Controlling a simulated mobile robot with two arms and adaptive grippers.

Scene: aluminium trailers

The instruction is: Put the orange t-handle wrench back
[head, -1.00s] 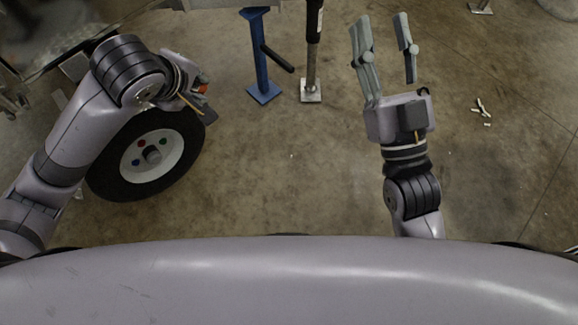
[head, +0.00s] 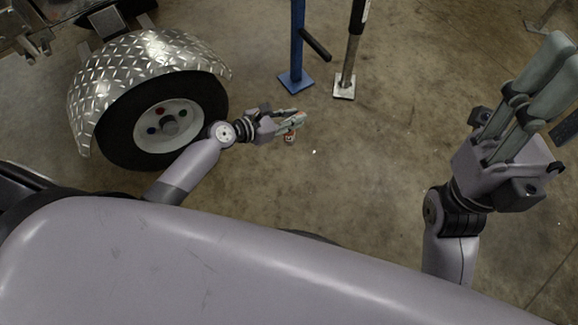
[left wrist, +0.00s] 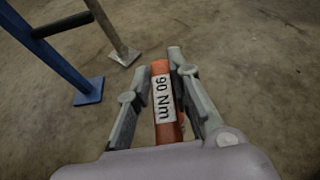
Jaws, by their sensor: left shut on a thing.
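The orange t-handle wrench (left wrist: 165,116) shows in the left wrist view as an orange bar with a white label reading "90 Nm". My left gripper (left wrist: 174,68) is shut on it, with a finger on each side. In the head view the wrench (head: 290,136) shows small and partly hidden at the fingertips of my left gripper (head: 297,118), above the floor right of the wheel. Its crossbar cannot be made out. My right gripper (head: 563,100) is at the right edge of the head view, fingers apart, partly cut off, with nothing seen between them.
A trailer wheel (head: 165,122) with coloured lug nuts sits under a diamond-plate fender (head: 150,58) at left. A blue stand (head: 297,45) and a metal jack leg (head: 353,45) stand at the back. The concrete floor between the arms is clear.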

